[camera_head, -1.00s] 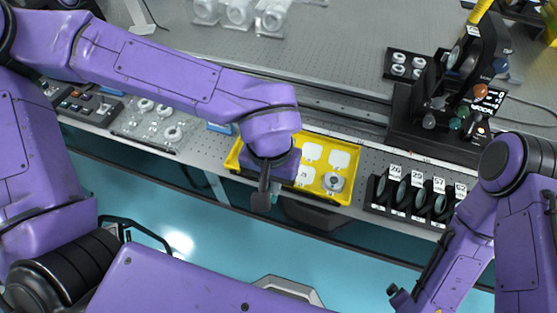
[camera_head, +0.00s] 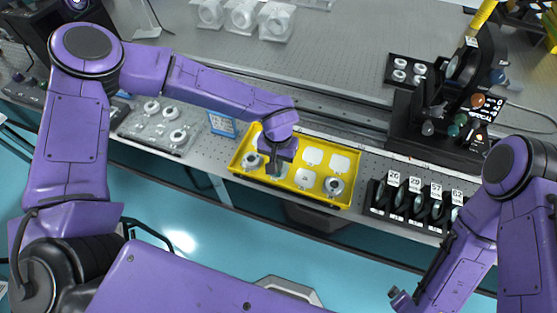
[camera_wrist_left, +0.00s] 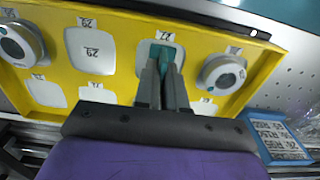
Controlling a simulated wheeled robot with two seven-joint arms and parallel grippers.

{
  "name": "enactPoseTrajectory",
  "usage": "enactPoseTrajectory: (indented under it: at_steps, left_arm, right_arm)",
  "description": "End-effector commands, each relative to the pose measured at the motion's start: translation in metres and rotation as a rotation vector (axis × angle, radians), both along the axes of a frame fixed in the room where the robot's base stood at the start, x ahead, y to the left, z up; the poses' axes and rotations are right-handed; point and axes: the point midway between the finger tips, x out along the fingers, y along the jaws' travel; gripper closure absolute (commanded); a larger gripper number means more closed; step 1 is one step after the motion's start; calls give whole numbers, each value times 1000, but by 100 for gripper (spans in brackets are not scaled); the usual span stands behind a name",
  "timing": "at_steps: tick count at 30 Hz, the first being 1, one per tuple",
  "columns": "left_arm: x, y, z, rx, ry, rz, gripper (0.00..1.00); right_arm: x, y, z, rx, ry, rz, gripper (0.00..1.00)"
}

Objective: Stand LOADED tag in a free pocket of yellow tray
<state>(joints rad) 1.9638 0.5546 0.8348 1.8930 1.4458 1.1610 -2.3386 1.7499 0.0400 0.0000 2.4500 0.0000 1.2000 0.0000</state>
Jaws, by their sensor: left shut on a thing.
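The yellow tray (camera_head: 348,145) lies on the bench, with white square pockets; it also fills much of the left wrist view (camera_wrist_left: 118,20). A round grey-white piece (camera_head: 252,161) sits in its left end and another (camera_head: 334,186) in its right part. My left gripper (camera_head: 277,171) points down over the tray's front row. In the left wrist view the fingers (camera_wrist_left: 163,72) are shut on a narrow teal tag (camera_wrist_left: 163,52), over a white pocket at the label 27. Its lettering is not readable and I cannot tell whether it touches the pocket. My right gripper (camera_head: 399,296) barely shows at the lower right.
A blue-framed label (camera_head: 221,124) stands close left of the tray. A clear tray with several rings (camera_head: 168,131) is further left. A black rack of numbered discs (camera_head: 409,200) stands to the right. Dark optical equipment (camera_head: 455,100) stands behind it.

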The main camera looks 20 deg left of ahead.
Motion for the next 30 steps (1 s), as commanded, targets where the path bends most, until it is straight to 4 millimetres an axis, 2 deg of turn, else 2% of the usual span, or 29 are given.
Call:
enactPoseTrajectory:
  at_steps: [10,12,13,22,26,30]
  left_arm:
    - [0,0,-4,0,-1,1,100]
    - [0,0,-4,-1,-1,1,71]
    - [0,0,-4,-1,-1,1,65]
    - [0,0,-2,-1,-2,1,65]
    - [1,-1,16,-3,-6,3,65]
    - [1,-1,53,-3,-7,3,65]
  right_arm:
    - [0,0,1,0,0,0,0]
    - [0,0,1,0,0,0,0]
    - [0,0,1,0,0,0,0]
    - [0,0,0,0,0,0,0]
    - [0,0,-1,0,0,0,0]
    - [0,0,-3,0,0,0,0]
